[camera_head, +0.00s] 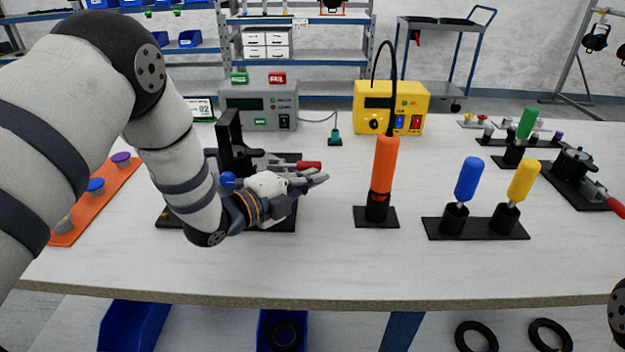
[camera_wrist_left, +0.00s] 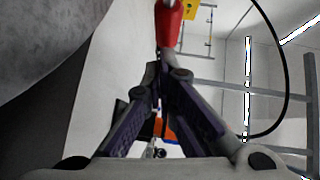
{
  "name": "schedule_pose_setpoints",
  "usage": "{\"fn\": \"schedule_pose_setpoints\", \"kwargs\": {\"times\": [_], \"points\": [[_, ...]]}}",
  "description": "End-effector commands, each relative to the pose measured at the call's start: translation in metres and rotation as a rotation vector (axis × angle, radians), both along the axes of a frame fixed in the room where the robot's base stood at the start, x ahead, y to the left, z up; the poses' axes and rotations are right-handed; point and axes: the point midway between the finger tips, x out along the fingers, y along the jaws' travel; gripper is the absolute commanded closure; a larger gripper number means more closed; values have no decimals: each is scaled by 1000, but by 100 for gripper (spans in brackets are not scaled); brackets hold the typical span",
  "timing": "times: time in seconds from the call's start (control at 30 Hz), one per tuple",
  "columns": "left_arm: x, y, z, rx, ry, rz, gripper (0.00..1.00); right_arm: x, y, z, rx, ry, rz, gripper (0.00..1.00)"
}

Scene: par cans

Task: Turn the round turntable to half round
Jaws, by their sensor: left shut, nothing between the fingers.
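My left gripper (camera_head: 316,179) is shut and empty over the black fixture at left centre of the bench. Its closed fingers (camera_wrist_left: 163,75) show in the wrist view, with a red handle (camera_wrist_left: 168,25) just beyond their tips; I cannot tell whether they touch. The red handle (camera_head: 308,165) in the head view belongs to that fixture, which has a tall black bracket (camera_head: 232,140) and a black base plate, partly hidden by my arm. A round black piece (camera_head: 574,160) on a black base at the far right may be the turntable; I cannot tell for sure. My right gripper is out of view.
An orange tool (camera_head: 384,165) stands upright right of the gripper. Blue (camera_head: 468,180) and yellow (camera_head: 523,180) handles stand farther right, with a green one (camera_head: 526,122) behind. A grey box (camera_head: 260,105) and yellow box (camera_head: 390,106) stand behind. The bench front is clear.

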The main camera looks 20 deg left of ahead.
Motion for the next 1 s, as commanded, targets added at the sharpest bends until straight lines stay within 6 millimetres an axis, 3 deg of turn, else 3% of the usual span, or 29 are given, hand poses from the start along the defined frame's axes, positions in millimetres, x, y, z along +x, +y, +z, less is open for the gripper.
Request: {"fn": "schedule_pose_setpoints", "kwargs": {"times": [1.0], "points": [[16, 0, 0, 1, 0, 92, 100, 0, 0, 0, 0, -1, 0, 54]]}}
